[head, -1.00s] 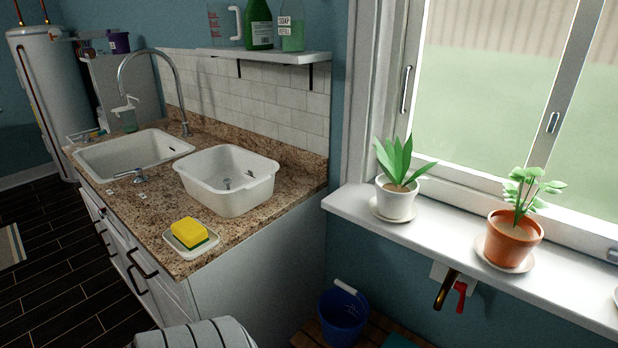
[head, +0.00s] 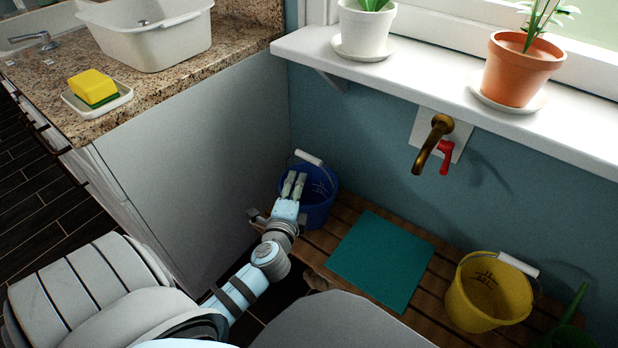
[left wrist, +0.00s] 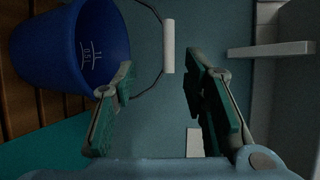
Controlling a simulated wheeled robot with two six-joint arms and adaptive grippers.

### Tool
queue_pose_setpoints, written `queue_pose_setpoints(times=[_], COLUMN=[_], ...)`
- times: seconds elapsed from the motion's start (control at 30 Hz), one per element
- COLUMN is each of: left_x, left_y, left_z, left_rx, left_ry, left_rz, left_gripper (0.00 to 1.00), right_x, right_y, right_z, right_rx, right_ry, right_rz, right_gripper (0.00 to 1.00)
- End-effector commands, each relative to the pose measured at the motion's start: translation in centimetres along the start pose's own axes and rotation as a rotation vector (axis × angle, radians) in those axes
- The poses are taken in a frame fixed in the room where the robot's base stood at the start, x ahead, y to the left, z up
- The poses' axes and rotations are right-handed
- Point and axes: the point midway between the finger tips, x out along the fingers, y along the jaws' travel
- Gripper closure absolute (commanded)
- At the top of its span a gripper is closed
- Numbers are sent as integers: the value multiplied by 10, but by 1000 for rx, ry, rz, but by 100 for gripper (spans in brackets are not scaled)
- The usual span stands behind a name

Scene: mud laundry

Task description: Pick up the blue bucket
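The blue bucket (head: 321,208) stands on the wooden slatted bench in the corner beside the grey cabinet side. Its wire handle is raised, with a white grip (head: 309,158) at the top. My left gripper (head: 294,180) is in front of the bucket and hides part of it in the head view. In the left wrist view the left gripper (left wrist: 158,85) is open and empty. The white grip (left wrist: 168,46) shows between its fingers, just past the tips, and the bucket (left wrist: 65,45) is to the left. My right gripper is not in view.
A teal mat (head: 381,260) lies on the slatted bench (head: 345,215). A yellow bucket (head: 486,295) and a green watering can (head: 570,330) stand to the right. A brass tap (head: 433,140) juts from the wall under the windowsill (head: 440,85). The counter (head: 150,85) is at the left.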

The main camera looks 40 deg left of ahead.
Motion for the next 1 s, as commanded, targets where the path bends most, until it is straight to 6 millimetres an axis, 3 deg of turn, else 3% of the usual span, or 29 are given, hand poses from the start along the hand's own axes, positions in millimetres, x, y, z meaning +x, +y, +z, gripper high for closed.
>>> queue_pose_setpoints(times=[0.07,0.2,0.6,0.87,1.0], left_x=[18,57,125,135,134], left_y=[-5,-5,-12,-15,-15], left_z=[0,-2,-6,-6,-6], left_rx=[3,1,-1,-2,-2], left_ry=[-2,1,4,7,7], left_rz=[-9,-7,-3,-1,-1], left_gripper=[60,60,60,60,78], right_x=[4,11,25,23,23], right_y=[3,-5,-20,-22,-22], right_z=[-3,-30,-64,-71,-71], right_rx=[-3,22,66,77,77], right_ry=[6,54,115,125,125], right_rz=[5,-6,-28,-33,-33], right_gripper=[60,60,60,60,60])
